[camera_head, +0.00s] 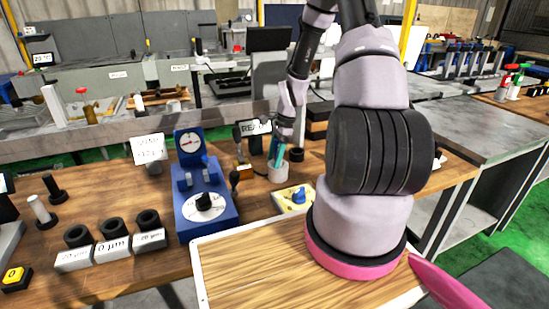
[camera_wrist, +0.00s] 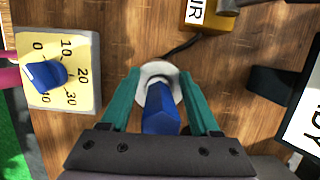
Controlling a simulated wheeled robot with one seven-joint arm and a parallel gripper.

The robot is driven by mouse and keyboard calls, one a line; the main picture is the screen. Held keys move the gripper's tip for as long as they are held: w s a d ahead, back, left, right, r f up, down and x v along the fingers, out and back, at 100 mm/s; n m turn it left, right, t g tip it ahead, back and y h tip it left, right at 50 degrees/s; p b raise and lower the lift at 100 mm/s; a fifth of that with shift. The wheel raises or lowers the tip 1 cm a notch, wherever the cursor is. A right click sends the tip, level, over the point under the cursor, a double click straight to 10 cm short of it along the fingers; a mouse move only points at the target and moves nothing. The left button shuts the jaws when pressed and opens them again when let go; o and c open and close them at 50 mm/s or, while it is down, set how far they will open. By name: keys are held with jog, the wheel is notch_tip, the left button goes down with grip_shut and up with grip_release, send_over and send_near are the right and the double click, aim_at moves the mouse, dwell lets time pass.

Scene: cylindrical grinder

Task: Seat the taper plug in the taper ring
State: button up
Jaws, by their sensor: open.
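A blue plug with a faceted handle (camera_wrist: 160,112), which I take for the taper plug, stands between my gripper's teal fingers in the wrist view. The pale round ring (camera_wrist: 152,70), which I take for the taper ring, shows just beyond it, and the plug's lower end overlaps it. In the head view the pale ring (camera_head: 279,174) sits on the wooden bench directly below my gripper (camera_head: 278,156). My gripper (camera_wrist: 159,78) is open, with one finger on each side of the plug. How deep the plug sits in the ring is hidden.
A yellow dial box with a blue knob (camera_wrist: 60,72) is left of the ring in the wrist view. A yellow labelled block (camera_wrist: 208,14) and a dark sign stand (camera_wrist: 272,84) are nearby. A blue gauge stand (camera_head: 205,196) and several dark rings stand further left in the head view.

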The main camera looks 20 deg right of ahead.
notch_tip(320, 180, up, 20)
jog(key=s+d+n+t+h, duration=0.1)
jog(key=n, duration=0.2)
jog(key=s+a+r+n+t, duration=0.3)
jog(key=s+r+n, duration=0.2)
jog(key=s+r, duration=0.5)
jog(key=s+a+r+n+t, duration=0.3)
jog(key=s+r+n, duration=0.3)
jog(key=s+r, duration=0.3)
notch_tip(320, 180, up, 2)
jog(key=shift+s+a+r, duration=0.2)
jog(key=shift+s+a, duration=0.2)
jog(key=shift+a, duration=0.4)
jog(key=shift+o, duration=0.2)
jog(key=shift+w, duration=0.1)
